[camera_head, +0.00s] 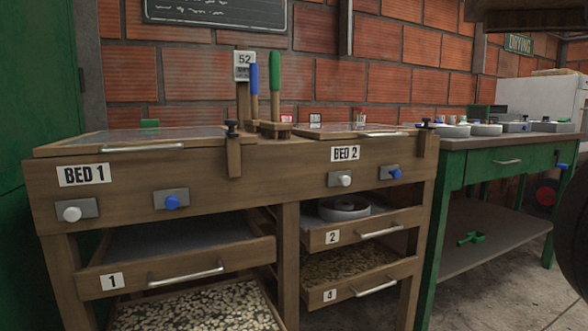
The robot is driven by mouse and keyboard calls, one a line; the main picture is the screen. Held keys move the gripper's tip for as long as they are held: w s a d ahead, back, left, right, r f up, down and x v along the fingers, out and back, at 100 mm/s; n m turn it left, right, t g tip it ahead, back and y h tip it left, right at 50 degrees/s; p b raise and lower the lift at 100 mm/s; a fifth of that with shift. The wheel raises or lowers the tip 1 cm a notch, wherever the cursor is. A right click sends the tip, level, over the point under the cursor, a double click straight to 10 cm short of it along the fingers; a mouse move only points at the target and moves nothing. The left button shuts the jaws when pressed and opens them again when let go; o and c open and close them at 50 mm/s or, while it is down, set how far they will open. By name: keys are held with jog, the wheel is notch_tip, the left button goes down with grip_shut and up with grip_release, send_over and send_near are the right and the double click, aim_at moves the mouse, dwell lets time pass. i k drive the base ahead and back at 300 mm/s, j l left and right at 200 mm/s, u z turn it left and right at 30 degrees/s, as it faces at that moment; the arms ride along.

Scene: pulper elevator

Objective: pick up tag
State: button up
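A white card marked "52" (244,66) stands upright at the top of a wooden post, at the back middle of the wooden bed cabinet. It is the most tag-like loose item I see, but I cannot tell for sure that it is the tag. A blue-handled tool (254,80) and a green-handled tool (275,75) stand upright just right of it. White plates "BED 1" (84,175) and "BED 2" (345,153) are on the cabinet front. My gripper is not in view.
The wooden cabinet (220,180) has several drawers, some pulled out, with beans in the lower ones. A green workbench (500,160) stands at right, with a green item (471,238) on its lower shelf. A dark curved object cuts in at the right edge.

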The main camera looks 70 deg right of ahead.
aim_at(314, 118)
jog(key=z, duration=1.75)
